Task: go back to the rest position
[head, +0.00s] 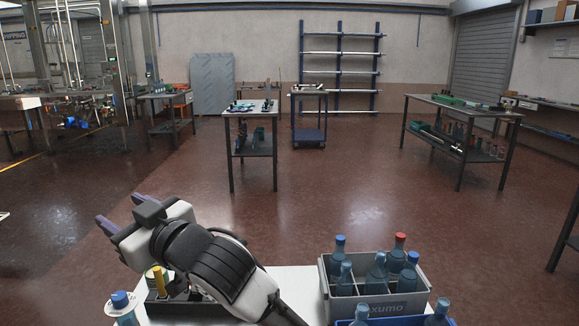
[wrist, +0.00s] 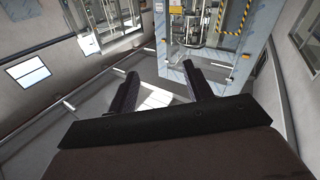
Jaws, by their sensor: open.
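My gripper (head: 119,224) is at the lower left in the head view, raised above the white table and pointing left, away from the bottles. In the wrist view my gripper (wrist: 162,88) shows two dark fingers spread apart with nothing between them. It is open and empty. My arm covers part of the table's left side.
A grey crate (head: 402,306) with several bottles stands on the white table (head: 298,283). A blue-capped bottle (head: 122,308) and a yellow-topped item (head: 158,280) sit at the left. The floor (head: 330,205) beyond is clear, up to several workbenches.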

